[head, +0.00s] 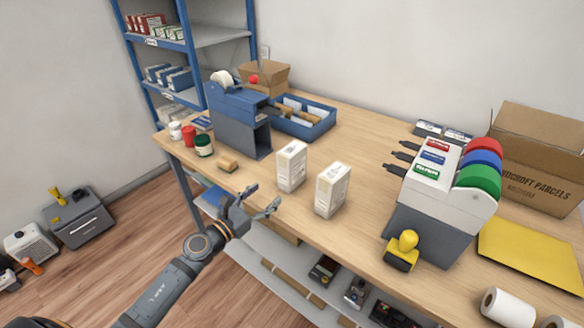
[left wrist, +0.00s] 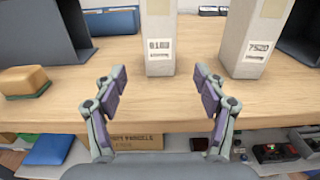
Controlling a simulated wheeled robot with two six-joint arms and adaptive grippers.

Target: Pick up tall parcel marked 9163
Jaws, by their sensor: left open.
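Two tall white parcels stand upright on the wooden counter. The left one (head: 291,167) has a label that seems to end in 163, with a blurred first digit, in the left wrist view (left wrist: 160,30). The right one (head: 332,190) seems to be marked 7520 in the left wrist view (left wrist: 254,40). My left gripper (head: 263,199) is open and empty at the counter's front edge. Its fingers point toward the left parcel, which stands beyond the fingertips, roughly centred between them and apart from them. My right gripper is not in view.
A small tan block (head: 227,164) lies left of the parcels, near a grey-blue dispenser (head: 240,120). A yellow-handled stamp (head: 402,252) and a label-roll machine (head: 440,195) stand to the right. Bare counter lies behind the parcels. A shelf (head: 270,250) runs below the counter.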

